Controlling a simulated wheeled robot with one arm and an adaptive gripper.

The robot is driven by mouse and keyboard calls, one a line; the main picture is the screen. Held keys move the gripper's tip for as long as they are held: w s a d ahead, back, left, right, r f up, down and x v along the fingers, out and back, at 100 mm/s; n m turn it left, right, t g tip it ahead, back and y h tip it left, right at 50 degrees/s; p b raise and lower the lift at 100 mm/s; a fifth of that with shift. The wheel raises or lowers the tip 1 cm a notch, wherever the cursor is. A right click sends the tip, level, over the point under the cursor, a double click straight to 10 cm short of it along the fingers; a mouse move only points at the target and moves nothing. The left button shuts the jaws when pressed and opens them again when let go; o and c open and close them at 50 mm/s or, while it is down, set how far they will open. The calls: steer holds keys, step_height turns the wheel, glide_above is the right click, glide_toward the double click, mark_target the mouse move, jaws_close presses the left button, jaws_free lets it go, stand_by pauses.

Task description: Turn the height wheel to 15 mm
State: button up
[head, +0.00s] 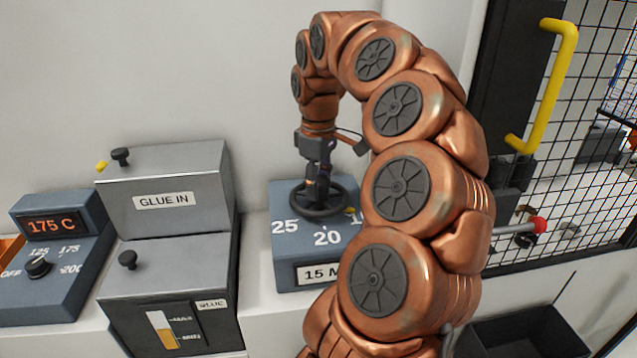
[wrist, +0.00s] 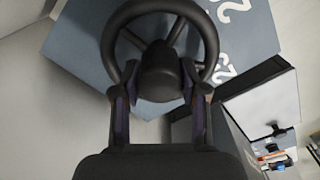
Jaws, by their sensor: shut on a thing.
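The height wheel (head: 321,202) is a dark spoked handwheel on top of a blue-grey box (head: 303,252). White marks 25 and 20 show on the box, and a third mark at the right is partly hidden by my arm. A label on the box front reads "15 M", its end hidden by my arm. My gripper (head: 318,182) points down onto the wheel from above. In the wrist view, my gripper (wrist: 160,95) has its two fingers closed on either side of the wheel's hub (wrist: 161,75). The wheel's rim (wrist: 113,45) shows around it. I cannot tell which mark the wheel points to.
A grey GLUE IN box (head: 165,200) with black knobs stands left of the wheel box. Further left is a heater panel (head: 55,262) reading 175 C. A mesh guard with a yellow handle (head: 565,70) stands at the right. A dark bin (head: 530,335) sits lower right.

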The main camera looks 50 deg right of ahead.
mark_target(319, 179)
stand_by(0.3)
steer(key=o, duration=1.1)
steer(key=shift+o, duration=0.2)
steer(key=shift+r, duration=3.75)
